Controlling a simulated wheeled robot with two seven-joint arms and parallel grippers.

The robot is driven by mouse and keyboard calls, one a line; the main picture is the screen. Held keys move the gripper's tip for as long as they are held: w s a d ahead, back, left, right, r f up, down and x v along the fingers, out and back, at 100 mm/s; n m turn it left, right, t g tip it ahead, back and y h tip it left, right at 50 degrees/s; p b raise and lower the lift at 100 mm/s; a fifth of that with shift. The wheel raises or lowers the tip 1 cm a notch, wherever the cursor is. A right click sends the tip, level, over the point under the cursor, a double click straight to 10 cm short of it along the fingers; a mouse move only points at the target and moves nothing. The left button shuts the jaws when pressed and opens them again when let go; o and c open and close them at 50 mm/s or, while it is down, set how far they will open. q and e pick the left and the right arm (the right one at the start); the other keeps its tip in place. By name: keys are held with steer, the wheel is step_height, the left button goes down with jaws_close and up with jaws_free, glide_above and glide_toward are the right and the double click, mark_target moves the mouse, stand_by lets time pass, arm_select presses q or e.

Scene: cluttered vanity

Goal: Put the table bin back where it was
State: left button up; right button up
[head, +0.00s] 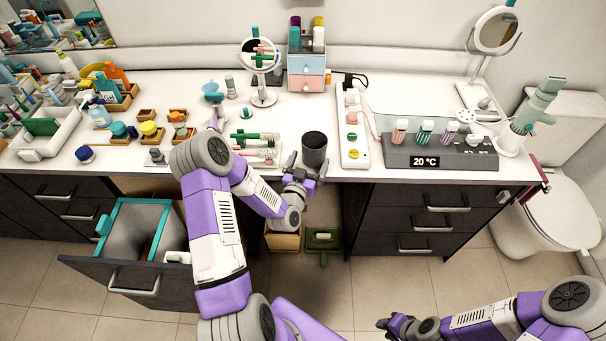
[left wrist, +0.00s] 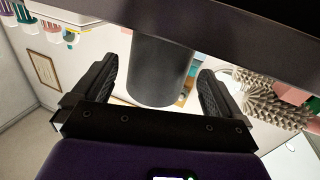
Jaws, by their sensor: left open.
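The table bin, a dark grey open-topped cylinder (head: 314,149), stands upright on the white counter near its front edge. It also shows between my fingers in the left wrist view (left wrist: 160,70). My left gripper (head: 306,170) is at the front of the bin, open. In the left wrist view its two black fingers (left wrist: 157,88) lie to either side of the bin, with gaps visible on both sides. The bin's base is partly hidden by the gripper. My right gripper (head: 385,324) is low over the floor at the bottom right, away from the counter; its jaw opening is unclear.
A white power strip (head: 352,135) lies right of the bin, then a grey unit reading 20 °C (head: 440,153). A rack with green items (head: 255,142) is to its left. Drawer boxes (head: 306,72) stand behind. An open drawer (head: 150,240) juts out at lower left.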

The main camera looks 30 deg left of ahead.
arm_select(q)
steer(key=v, duration=0.6)
steer(key=s+d+f+m+g+h, duration=0.1)
steer(key=s+d+f+g+h, duration=0.2)
steer(key=d+f, duration=0.4)
steer(key=s+d+f+g+h, duration=0.1)
steer(key=d+f+g+h, duration=0.2)
steer(key=d+f+g, duration=0.3)
steer(key=s+d+f+g+h, duration=0.1)
steer(key=s+d+f+g, duration=0.2)
steer(key=s, duration=0.4)
steer(key=s+d+f+g+h, duration=0.1)
steer(key=s+d+f+g, duration=0.3)
steer(key=s, duration=0.4)
steer(key=shift+s+d+n+g, duration=0.15)
steer(key=shift+d+n+g, duration=0.15)
steer(key=shift+d+g, duration=0.55)
steer(key=shift+d+f+t, duration=0.1)
steer(key=shift+d+t, duration=0.15)
steer(key=shift+t, duration=0.1)
